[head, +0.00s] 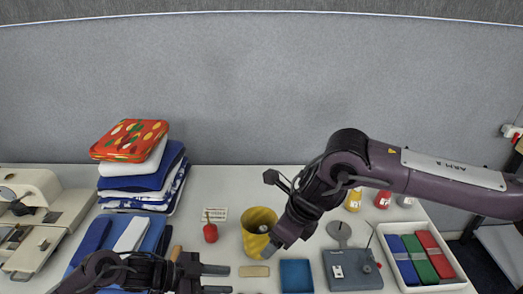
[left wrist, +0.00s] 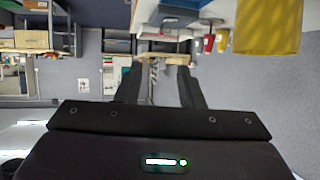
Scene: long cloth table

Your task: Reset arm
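My left gripper (head: 217,280) is low at the bottom of the head view, with two fingers pointing right, apart and with nothing between them. Its fingers also show apart in the left wrist view (left wrist: 158,88). My right arm comes in from the right, bends at the elbow and reaches down to the table. Its gripper (head: 276,246) is beside the yellow vase (head: 257,222), overlapping its right edge in the picture. The fingers are not clear, and I cannot tell whether it touches the vase.
A blue pad (head: 296,275), a grey device (head: 350,270) and a white tray (head: 452,281) of coloured cloths lie to the right. Bottles (head: 383,199) stand behind. A grey wall panel closes the back.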

